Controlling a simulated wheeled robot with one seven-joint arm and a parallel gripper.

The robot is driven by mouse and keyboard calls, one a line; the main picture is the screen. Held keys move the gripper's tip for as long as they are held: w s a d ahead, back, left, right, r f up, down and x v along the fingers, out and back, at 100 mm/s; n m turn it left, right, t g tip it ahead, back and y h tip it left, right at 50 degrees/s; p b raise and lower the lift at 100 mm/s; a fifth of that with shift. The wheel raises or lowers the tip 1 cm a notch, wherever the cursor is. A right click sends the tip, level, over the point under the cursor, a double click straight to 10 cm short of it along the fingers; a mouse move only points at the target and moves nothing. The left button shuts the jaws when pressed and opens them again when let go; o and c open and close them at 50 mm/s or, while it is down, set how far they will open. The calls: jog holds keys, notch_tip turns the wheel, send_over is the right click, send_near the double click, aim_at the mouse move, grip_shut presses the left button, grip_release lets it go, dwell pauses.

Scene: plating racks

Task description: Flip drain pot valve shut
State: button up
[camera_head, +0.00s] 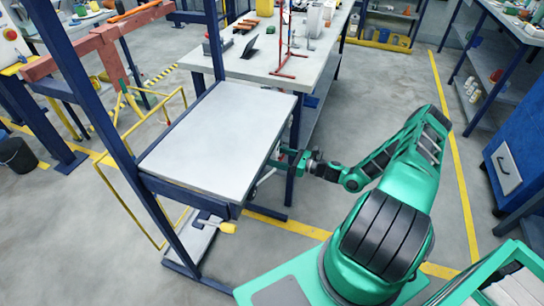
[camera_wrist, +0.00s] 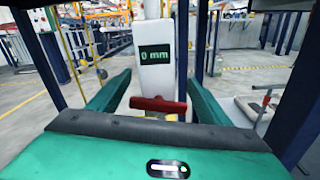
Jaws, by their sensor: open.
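In the wrist view a red handle (camera_wrist: 158,105) lies crosswise, low in front of a white upright housing (camera_wrist: 156,70) with a dark display reading "0 mm" (camera_wrist: 155,55). I take the red handle for the drain pot valve, but its label and base are not visible. My gripper (camera_wrist: 158,80) is open, with one green finger on each side of the housing and handle. I see no clear contact. In the head view my gripper (camera_head: 286,157) is at the right edge of the grey lift table, and the valve is not clearly visible there.
The grey-topped table (camera_head: 220,135) stands in a blue frame (camera_head: 92,105), left of my gripper. A yellow-knobbed crank (camera_head: 228,228) sticks out below its front. A cluttered workbench (camera_head: 270,62) stands behind. Floor at the right, by the yellow line (camera_head: 455,150), is clear.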

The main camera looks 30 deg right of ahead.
jog(key=shift+c, duration=0.4)
jog(key=c, duration=1)
jog(key=shift+o, duration=0.2)
jog(key=shift+n, duration=1.4)
jog(key=o, duration=1)
jog(key=shift+o, duration=0.2)
jog(key=v, duration=1)
jog(key=shift+s+d, duration=0.2)
jog(key=shift+s, duration=0.15)
